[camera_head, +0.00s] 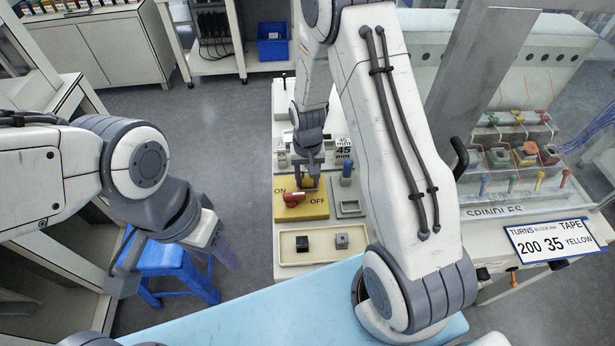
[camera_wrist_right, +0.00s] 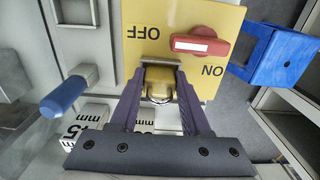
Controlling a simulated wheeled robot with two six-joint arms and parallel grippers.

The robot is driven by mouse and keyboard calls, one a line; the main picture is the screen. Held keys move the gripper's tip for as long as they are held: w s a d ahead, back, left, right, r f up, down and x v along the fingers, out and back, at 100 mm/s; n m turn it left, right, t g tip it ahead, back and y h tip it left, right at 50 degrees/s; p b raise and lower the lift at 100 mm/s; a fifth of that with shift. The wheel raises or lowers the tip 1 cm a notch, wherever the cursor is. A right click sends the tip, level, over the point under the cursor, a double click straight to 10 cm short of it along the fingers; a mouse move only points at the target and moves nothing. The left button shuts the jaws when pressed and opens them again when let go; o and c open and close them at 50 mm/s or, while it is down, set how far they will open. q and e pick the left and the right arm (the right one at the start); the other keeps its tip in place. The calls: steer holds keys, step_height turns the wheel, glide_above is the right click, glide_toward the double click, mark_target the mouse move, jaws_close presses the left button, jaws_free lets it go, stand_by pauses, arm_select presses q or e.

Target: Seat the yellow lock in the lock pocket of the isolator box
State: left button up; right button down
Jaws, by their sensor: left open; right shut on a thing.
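The yellow lock (camera_wrist_right: 159,82) is between the fingers of my right gripper (camera_wrist_right: 159,78) in the right wrist view, and the gripper is shut on it. In the head view my right gripper (camera_head: 308,172) is at the far edge of the yellow isolator box (camera_head: 316,209). The box has ON and OFF lettering and a red handle (camera_head: 294,198), which also shows in the right wrist view (camera_wrist_right: 200,44). The lock is at the box edge near OFF; the fingers and lock hide the pocket, so its seating cannot be told. My left gripper (camera_head: 175,268) is open and empty.
A blue-topped peg (camera_head: 347,170) and a grey square holder (camera_head: 350,207) stand right of the box. A cream tray (camera_head: 322,257) in front holds a black block and a grey block. A blue stool (camera_head: 165,262) is below my left gripper.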

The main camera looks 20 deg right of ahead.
mark_target(307, 178)
steer(key=shift+f, duration=0.2)
steer(key=shift+c, duration=1.8)
jaws_free()
steer(key=shift+r, duration=0.1)
steer(key=shift+r, duration=0.1)
step_height(307, 178, up, 12)
steer(key=b, duration=0.1)
steer(key=s+a+r+n, duration=0.2)
steer(key=s+a+n, duration=0.1)
steer(key=s, duration=0.4)
steer(key=s+a+r+n, duration=0.3)
steer(key=s+a, duration=0.3)
steer(key=s, duration=0.2)
steer(key=s+a+r+n+y, duration=0.1)
steer(key=s+a+r+n, duration=0.2)
steer(key=s, duration=0.5)
steer(key=shift+s+a+r+n, duration=0.25)
steer(key=shift+a+n, duration=0.55)
steer(key=shift+a, duration=0.2)
steer(key=shift+w, duration=0.1)
